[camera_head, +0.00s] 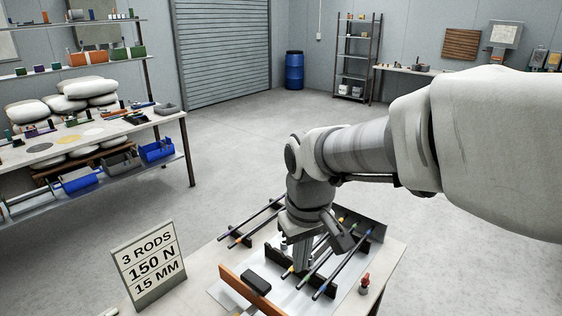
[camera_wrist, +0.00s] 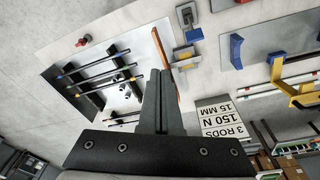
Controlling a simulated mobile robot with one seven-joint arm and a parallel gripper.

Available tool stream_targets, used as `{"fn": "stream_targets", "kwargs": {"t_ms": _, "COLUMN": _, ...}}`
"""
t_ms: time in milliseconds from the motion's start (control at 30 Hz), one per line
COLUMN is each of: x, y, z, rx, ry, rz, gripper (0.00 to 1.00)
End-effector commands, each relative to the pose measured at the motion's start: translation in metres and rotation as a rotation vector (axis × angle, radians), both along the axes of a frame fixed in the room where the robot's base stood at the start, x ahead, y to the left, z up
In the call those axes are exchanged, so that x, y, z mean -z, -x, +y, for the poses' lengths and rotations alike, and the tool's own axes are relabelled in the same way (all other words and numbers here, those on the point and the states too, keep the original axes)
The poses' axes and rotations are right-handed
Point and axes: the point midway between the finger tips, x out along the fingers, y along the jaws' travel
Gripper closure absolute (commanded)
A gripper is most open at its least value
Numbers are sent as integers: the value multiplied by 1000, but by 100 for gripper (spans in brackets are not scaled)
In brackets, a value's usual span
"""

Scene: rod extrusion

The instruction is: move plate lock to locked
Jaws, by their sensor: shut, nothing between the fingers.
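My gripper (camera_head: 303,264) is shut and empty, pointing down over the rod fixture on the table; its two fingers (camera_wrist: 160,75) are together in the wrist view. The fixture has a pale plate (camera_head: 290,296) carrying several dark rods (camera_head: 328,277) with coloured bands, held across black rails. The rods also show in the wrist view (camera_wrist: 95,65), left of the fingers. A red knob (camera_head: 364,283) stands at the plate's right side and shows in the wrist view (camera_wrist: 84,41), apart from my gripper. I cannot tell which part is the plate lock or its position.
An orange-brown bar (camera_head: 244,291) and a black block (camera_head: 256,280) lie at the front of the fixture. A sign (camera_head: 149,264) reads "3 RODS 150 N 15 MM". Blue and yellow parts (camera_wrist: 290,92) show right of the fingers. A loaded shelf (camera_head: 100,127) stands far left.

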Motion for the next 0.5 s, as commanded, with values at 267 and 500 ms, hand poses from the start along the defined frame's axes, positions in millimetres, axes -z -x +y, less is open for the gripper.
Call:
{"fn": "stream_targets", "kwargs": {"t_ms": 267, "x": 54, "y": -22, "z": 58, "rx": -162, "ry": 62, "rz": 108, "gripper": 100}}
{"fn": "stream_targets", "kwargs": {"t_ms": 500, "x": 108, "y": -29, "z": 107, "rx": -297, "ry": 121, "rz": 191, "gripper": 100}}
